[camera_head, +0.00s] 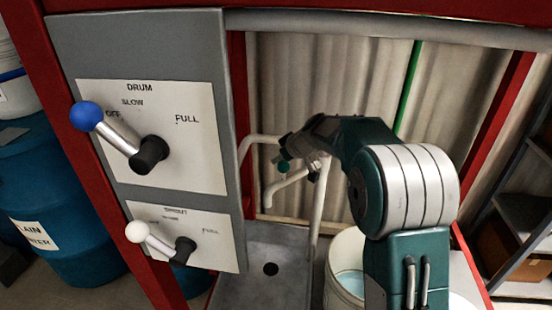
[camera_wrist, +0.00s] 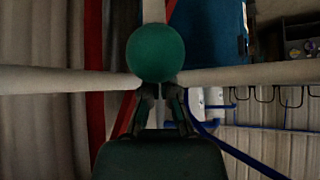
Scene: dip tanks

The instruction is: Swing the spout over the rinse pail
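The spout (camera_head: 284,186) is a pale bent pipe in the middle of the head view, with a green ball knob (camera_head: 284,167) by it. My gripper (camera_head: 300,165) is at the knob, reaching in from the right. In the wrist view the green knob (camera_wrist: 155,53) sits just above the fingertips (camera_wrist: 160,92), and the pale pipe (camera_wrist: 70,80) runs across behind them. The fingers lean close together; whether they grip the knob's stem is hidden. The white pail (camera_head: 345,293) holds pale blue liquid and stands right of the spout, partly behind my arm.
A grey panel (camera_head: 215,60) at left carries a blue-knobbed lever (camera_head: 87,116) and a white-knobbed lever (camera_head: 137,232). A grey basin (camera_head: 240,285) with a drain hole lies below the spout. A thin upright pipe (camera_head: 318,205) stands between spout and pail. Red frame posts flank the area.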

